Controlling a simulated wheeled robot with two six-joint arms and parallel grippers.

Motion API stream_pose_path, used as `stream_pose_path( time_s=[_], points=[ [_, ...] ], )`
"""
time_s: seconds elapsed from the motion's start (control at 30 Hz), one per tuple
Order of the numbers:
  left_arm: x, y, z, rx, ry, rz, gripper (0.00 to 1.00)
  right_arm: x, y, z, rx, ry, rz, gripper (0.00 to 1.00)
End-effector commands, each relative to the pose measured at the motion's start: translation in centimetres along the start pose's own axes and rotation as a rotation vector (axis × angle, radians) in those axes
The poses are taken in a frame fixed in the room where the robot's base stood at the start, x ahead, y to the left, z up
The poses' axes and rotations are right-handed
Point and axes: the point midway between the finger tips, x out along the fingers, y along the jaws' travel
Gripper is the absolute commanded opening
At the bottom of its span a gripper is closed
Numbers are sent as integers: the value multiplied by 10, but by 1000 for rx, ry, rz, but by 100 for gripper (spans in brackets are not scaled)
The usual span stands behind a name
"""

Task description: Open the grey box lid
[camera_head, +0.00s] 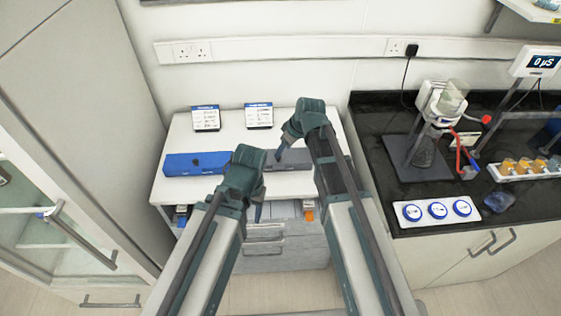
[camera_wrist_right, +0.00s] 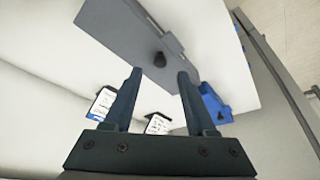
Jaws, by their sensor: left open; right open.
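The grey box (camera_head: 294,159) sits on the white table, partly hidden by my arms in the head view. In the right wrist view the grey box (camera_wrist_right: 125,28) looks closed, with a small dark knob (camera_wrist_right: 160,59) on its near side. My right gripper (camera_wrist_right: 160,76) is open and empty, its fingertips on either side of the knob in the picture; I cannot tell the remaining distance. In the head view the right gripper (camera_head: 281,150) is above the grey box. My left gripper (camera_head: 262,205) is open, lower and in front of the table edge.
A blue box (camera_head: 195,163) is left of the grey one, and shows in the wrist view too (camera_wrist_right: 213,104). Two label cards (camera_head: 206,118) (camera_head: 259,116) stand behind the boxes. Drawers (camera_head: 283,250) are below. A black counter (camera_head: 400,200) with lab gear is at right.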

Motion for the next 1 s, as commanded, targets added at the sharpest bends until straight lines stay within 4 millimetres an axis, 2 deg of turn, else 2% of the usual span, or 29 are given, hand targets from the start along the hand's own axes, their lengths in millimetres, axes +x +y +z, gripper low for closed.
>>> stream_pose_path(
  time_s=[0.03,0.23,0.4,0.67,0.9,1.0],
  points=[
    [15,1,-1,0,0,0,55,15,0,2,-1,0,0,57],
    [38,4,-2,-1,0,0,55,40,0,1,0,0,0,57],
    [44,4,-3,-1,0,0,55,48,0,0,0,0,0,57],
    [43,4,-2,-1,0,0,55,47,0,0,0,0,0,57],
    [43,4,-2,-1,0,0,55,47,0,0,0,0,0,13],
    [43,4,-2,-1,0,0,55,47,0,0,0,0,0,0]
  ],
)
